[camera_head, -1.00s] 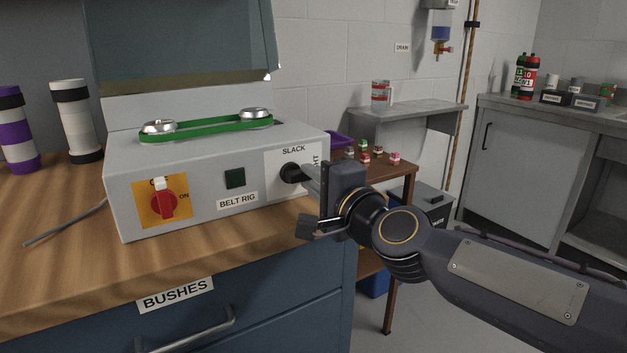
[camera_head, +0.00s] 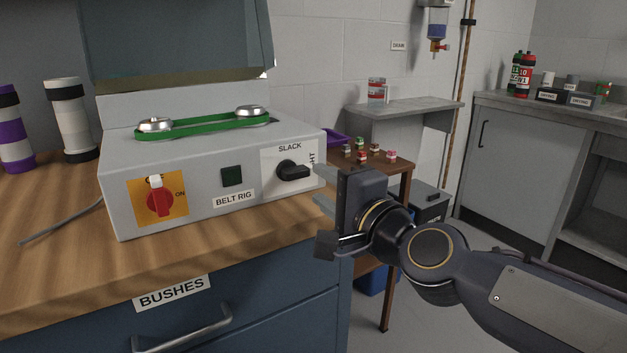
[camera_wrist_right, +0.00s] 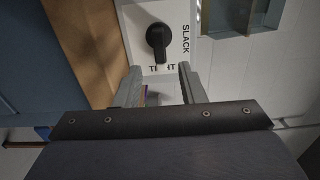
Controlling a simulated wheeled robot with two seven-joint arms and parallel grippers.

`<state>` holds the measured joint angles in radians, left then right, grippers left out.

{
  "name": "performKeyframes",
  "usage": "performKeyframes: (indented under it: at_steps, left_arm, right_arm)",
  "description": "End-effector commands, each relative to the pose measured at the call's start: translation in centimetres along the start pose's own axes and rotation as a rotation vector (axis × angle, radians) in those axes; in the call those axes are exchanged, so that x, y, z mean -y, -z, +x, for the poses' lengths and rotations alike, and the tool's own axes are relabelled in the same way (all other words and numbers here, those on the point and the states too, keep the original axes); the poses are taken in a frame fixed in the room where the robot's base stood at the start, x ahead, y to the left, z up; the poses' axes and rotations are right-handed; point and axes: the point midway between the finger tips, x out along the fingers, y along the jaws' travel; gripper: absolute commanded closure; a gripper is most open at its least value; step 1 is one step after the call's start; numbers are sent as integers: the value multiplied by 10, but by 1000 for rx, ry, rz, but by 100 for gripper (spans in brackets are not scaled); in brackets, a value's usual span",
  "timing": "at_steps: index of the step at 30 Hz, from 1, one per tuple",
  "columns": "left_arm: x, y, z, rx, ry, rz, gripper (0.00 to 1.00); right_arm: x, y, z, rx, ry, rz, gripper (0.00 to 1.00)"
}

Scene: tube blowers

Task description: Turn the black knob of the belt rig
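The belt rig (camera_head: 210,165) is a grey box on the wooden bench, with a green belt (camera_head: 205,125) around two metal pulleys on top. Its black knob (camera_head: 292,171) sits on a white plate at the front's right end, under the word SLACK. The knob's bar lies roughly level in the head view. My right gripper (camera_head: 322,187) is just right of the knob, apart from it, with its fingers open and empty. In the right wrist view the knob (camera_wrist_right: 158,40) is beyond the gap between the two fingertips (camera_wrist_right: 159,72). My left gripper is not in view.
A red switch (camera_head: 159,199) on a yellow plate and a dark green button (camera_head: 232,176) are on the rig's front. Purple-and-white (camera_head: 14,130) and white-and-black (camera_head: 70,120) cylinders stand at left. A small table (camera_head: 400,165) with several little blocks is behind my right arm.

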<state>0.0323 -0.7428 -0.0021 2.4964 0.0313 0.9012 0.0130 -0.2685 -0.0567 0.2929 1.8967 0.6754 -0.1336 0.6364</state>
Motion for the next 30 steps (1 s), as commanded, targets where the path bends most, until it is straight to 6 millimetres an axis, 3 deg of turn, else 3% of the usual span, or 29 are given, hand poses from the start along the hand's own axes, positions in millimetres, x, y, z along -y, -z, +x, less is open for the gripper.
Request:
performKeyframes:
  at_steps: [6, 20, 23, 30]
  left_arm:
    - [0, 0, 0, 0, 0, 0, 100]
    - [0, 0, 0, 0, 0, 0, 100]
    - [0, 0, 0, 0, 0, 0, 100]
    - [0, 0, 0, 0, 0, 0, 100]
  right_arm:
    - [0, 0, -27, 0, 0, -1, 64]
    - [-9, 4, -38, 6, -27, -49, 64]
    - [-39, 14, -61, 30, -116, -192, 64]
    - [-159, 36, -161, 184, -491, -603, 64]
